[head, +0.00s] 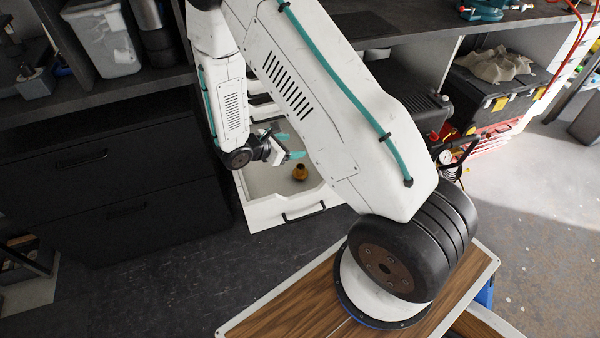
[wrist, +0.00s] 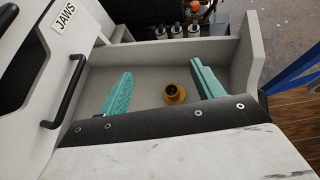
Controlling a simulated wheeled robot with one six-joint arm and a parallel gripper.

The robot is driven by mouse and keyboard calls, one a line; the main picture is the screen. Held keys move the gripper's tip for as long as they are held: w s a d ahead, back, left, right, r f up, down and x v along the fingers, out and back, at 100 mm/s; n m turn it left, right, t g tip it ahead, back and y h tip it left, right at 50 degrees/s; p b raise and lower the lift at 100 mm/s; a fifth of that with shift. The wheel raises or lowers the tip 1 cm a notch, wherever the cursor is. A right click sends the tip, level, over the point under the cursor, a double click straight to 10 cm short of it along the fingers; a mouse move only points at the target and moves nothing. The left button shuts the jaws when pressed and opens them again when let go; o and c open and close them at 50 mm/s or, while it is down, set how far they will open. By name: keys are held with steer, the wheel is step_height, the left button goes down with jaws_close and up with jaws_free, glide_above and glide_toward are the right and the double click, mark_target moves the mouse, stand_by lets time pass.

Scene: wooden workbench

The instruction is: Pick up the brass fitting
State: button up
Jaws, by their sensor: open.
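The brass fitting (head: 300,172) stands on the floor of an open white drawer (head: 262,212). In the wrist view the fitting (wrist: 174,94) shows its round dark opening and lies between my two fingers, closer to the right one. My gripper (head: 289,146) has teal fingers and is open and empty, at the drawer. The gripper also shows in the wrist view (wrist: 162,88), its fingers wide apart. I cannot tell how far above the fitting the fingertips are. My arm hides part of the drawer in the head view.
The drawer walls stand close around the gripper, with a dark handle (head: 304,212) on the front. Several small bottles (wrist: 176,30) stand beyond the drawer wall. A closed drawer marked JAWS (wrist: 65,15) with a dark handle (wrist: 66,92) is at the left. The drawer floor around the fitting is clear.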

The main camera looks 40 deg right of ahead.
steer(key=n, duration=0.2)
glide_toward(304, 168)
steer(key=shift+t, duration=0.3)
steer(key=d+f, duration=0.1)
steer(key=f, duration=0.1)
steer(key=w+d+f, duration=0.1)
steer(key=d, duration=0.1)
steer(key=shift+w+d+f, duration=0.1)
steer(key=shift+f, duration=0.25)
steer(key=x, duration=0.7)
steer(key=shift+w+d+f, duration=0.1)
steer(key=shift+d+f, duration=0.05)
steer(key=shift+d, duration=0.1)
steer(key=c, duration=1)
